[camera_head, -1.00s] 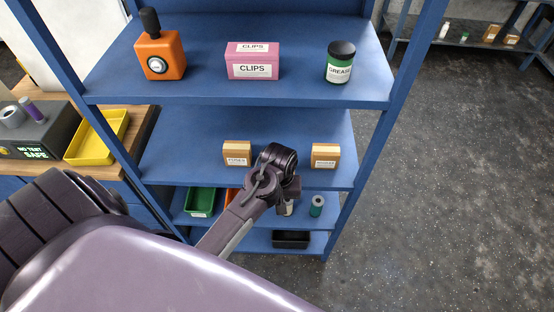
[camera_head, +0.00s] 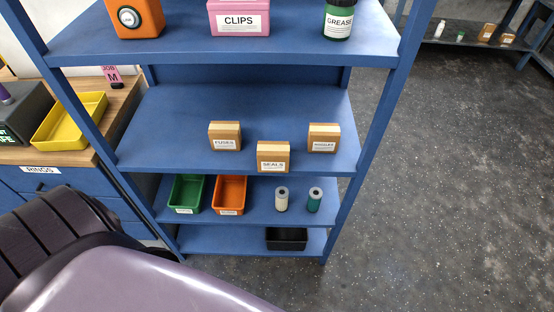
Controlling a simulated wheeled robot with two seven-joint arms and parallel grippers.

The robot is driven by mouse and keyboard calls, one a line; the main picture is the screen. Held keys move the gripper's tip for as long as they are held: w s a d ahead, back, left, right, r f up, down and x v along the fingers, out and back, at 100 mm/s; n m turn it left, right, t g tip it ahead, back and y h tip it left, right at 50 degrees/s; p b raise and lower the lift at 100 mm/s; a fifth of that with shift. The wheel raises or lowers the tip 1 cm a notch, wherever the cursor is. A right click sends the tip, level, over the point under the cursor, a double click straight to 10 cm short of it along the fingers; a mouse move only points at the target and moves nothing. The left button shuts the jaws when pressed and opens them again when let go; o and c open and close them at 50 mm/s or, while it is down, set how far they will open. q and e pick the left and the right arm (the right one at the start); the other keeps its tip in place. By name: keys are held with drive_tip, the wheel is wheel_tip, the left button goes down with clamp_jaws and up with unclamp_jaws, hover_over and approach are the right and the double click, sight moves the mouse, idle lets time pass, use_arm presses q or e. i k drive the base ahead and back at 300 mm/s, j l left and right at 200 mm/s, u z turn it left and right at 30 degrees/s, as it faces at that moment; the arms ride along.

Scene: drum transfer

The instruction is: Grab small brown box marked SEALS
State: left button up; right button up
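The small brown box marked SEALS (camera_head: 273,157) stands at the front edge of the second visible shelf (camera_head: 180,115) of the blue rack. A similar brown box marked FUSES (camera_head: 224,136) stands behind it to the left. Another brown box with a label too small to read surely (camera_head: 323,138) stands to its right. The SEALS box is in plain sight, with nothing in front of it. Neither of my grippers shows in the head view. A purple part of my own body fills the lower left.
Above are an orange bottle (camera_head: 135,18), a pink CLIPS box (camera_head: 239,20) and a GREASE jar (camera_head: 339,20). Below are a green bin (camera_head: 187,194), an orange bin (camera_head: 230,195), two small cylinders and a black bin (camera_head: 287,239). Rack posts flank the shelves. Floor at right is clear.

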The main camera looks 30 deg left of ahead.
sight(272, 156)
drive_tip(key=i+l+u, duration=0.5)
drive_tip(key=i+l, duration=0.5)
